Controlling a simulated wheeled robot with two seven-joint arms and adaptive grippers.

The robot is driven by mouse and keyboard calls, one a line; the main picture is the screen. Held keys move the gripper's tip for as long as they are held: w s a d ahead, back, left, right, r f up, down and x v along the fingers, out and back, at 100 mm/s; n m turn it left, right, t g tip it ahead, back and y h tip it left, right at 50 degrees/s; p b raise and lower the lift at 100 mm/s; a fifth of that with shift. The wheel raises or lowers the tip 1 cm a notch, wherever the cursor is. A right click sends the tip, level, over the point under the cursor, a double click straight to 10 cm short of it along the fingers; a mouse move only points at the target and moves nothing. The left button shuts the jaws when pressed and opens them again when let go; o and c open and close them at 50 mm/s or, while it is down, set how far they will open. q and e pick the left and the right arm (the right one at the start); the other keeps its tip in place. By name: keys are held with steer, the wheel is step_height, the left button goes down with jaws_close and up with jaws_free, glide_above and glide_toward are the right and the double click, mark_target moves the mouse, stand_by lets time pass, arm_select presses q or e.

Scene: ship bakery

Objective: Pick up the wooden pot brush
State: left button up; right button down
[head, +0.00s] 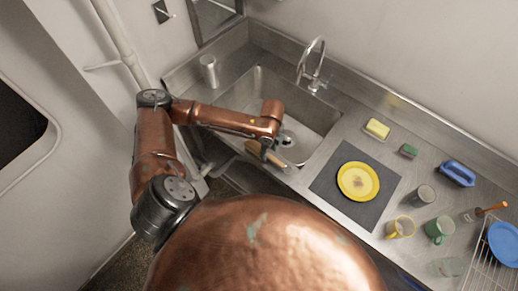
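A light brown wooden piece (256,150), which looks like the wooden pot brush, shows at the front edge of the sink, directly under the end of my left arm. Part of it is hidden by my wrist. My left gripper (268,147) points down there over the sink's front rim. Its fingers are mostly hidden, so I cannot tell whether they hold the wooden piece. A second brush-like thing with an orange-brown handle (491,209) lies at the far right of the counter. My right gripper is not in view.
The steel sink (322,112) has a tall tap (314,68) behind it. A steel cup (209,71) stands left. A yellow plate (358,181) lies on a dark mat (326,185). Sponges, mugs, a blue-handled scrubber (457,173) and a rack with a blue plate (504,243) fill the right.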

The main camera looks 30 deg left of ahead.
arm_select(q)
step_height(320, 180, down, 2)
steer(key=shift+s+d+f, duration=0.1)
steer(key=shift+s+f, duration=0.05)
steer(key=shift+f, duration=0.5)
steer(key=c, duration=0.6)
jaws_close()
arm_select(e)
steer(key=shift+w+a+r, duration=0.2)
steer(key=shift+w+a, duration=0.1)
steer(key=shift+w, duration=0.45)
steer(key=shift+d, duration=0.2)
